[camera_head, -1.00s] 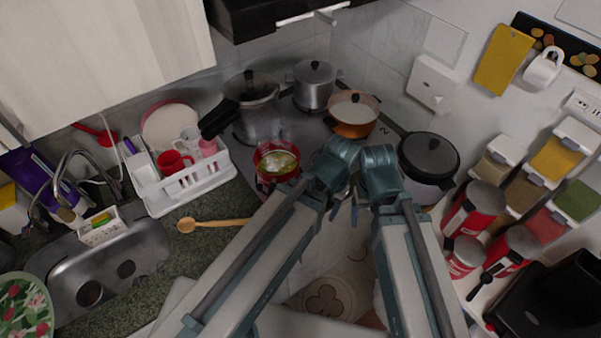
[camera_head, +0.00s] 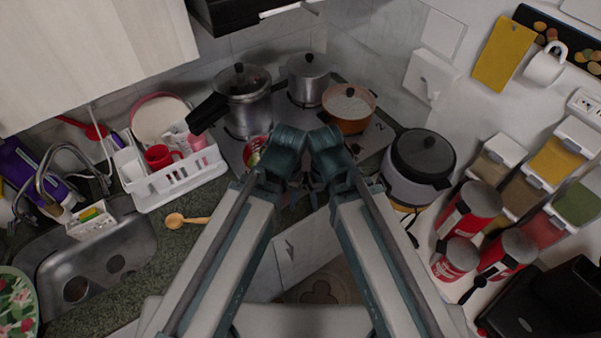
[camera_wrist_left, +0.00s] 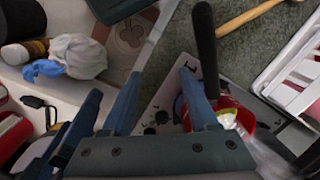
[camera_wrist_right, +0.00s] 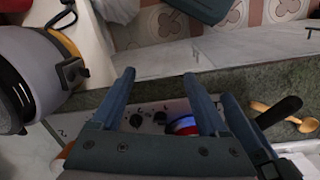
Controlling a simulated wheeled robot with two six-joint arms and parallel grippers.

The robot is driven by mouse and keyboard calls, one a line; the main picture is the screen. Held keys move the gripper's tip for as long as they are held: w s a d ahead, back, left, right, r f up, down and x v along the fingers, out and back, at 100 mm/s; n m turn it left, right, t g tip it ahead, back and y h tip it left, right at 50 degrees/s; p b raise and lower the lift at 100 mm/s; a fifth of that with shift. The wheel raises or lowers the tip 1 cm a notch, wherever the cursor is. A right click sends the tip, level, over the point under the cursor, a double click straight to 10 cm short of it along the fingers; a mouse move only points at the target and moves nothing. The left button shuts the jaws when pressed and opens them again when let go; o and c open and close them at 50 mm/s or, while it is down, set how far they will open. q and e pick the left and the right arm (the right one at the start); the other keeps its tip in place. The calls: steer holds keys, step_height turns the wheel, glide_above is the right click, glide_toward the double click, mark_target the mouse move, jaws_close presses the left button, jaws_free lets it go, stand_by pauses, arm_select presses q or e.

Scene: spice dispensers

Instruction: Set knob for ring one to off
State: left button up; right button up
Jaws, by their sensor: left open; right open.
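The cooktop (camera_head: 297,122) is a light grey panel in the corner. Its small dark knobs are hidden behind my grippers in the head view. In the right wrist view, dark knobs (camera_wrist_right: 136,120) show on the panel between my fingers. In the left wrist view, a dark knob (camera_wrist_left: 162,117) shows between the fingers. I cannot tell which knob is for ring one or how it is turned. My left gripper (camera_wrist_left: 160,75) and right gripper (camera_wrist_right: 160,77) are open and empty, side by side at the cooktop's front edge, with no visible contact with a knob.
A red pan (camera_head: 256,148) with a dark handle (camera_wrist_left: 204,45) sits close to my left gripper. Pots (camera_head: 308,78) stand at the back and an orange pot (camera_head: 349,108) at the right. A rice cooker (camera_head: 420,165) is right of my right gripper. A wooden spoon (camera_head: 186,221) lies left.

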arm_select(q)
step_height(320, 180, down, 8)
steer(key=b, duration=0.7)
steer(key=shift+r, duration=0.25)
arm_select(e)
step_height(320, 180, down, 8)
steer(key=r, duration=0.1)
step_height(320, 180, up, 9)
steer(key=n+y+p, duration=0.1)
steer(key=n+p, duration=0.1)
steer(key=p, duration=0.8)
glide_above(305, 177)
arm_select(q)
step_height(305, 177, up, 10)
steer(key=shift+f, duration=0.25)
arm_select(e)
steer(key=shift+w, duration=0.3)
arm_select(q)
steer(key=shift+f+b, duration=0.1)
steer(key=shift+b, duration=0.25)
arm_select(e)
steer(key=shift+f, duration=0.15)
arm_select(q)
step_height(305, 177, down, 14)
steer(key=b, duration=1.3)
steer(key=shift+r+b, duration=0.2)
steer(key=shift+b, duration=0.1)
arm_select(e)
step_height(305, 177, down, 14)
steer(key=shift+r, duration=0.15)
